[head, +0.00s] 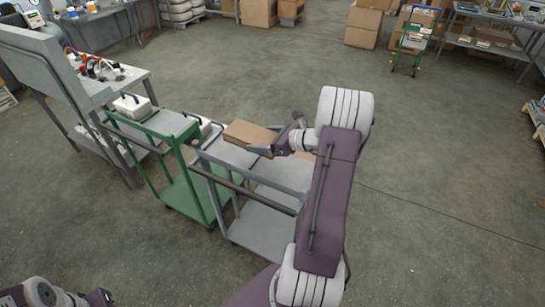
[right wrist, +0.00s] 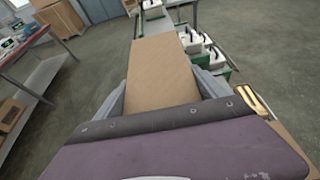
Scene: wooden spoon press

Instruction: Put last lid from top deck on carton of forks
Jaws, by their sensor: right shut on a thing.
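My right gripper (head: 275,148) is shut on a flat brown cardboard lid (head: 250,133) and holds it by one end over the grey cart (head: 262,228). In the right wrist view the lid (right wrist: 163,65) stretches away between the two grey fingers. A carton (right wrist: 290,138) shows at the lower right of that view, with light wooden cutlery (right wrist: 257,101) in it; its near part is hidden by my gripper. In the head view a small brown piece, perhaps this carton, shows behind my wrist. My left gripper (head: 98,297) is at the bottom left edge, away from the carts; its fingers are unclear.
A green cart (head: 185,192) stands left of the grey cart, with white bins on its top. A grey workbench (head: 128,82) with tools is farther left. Brown boxes (head: 257,12) stand at the back.

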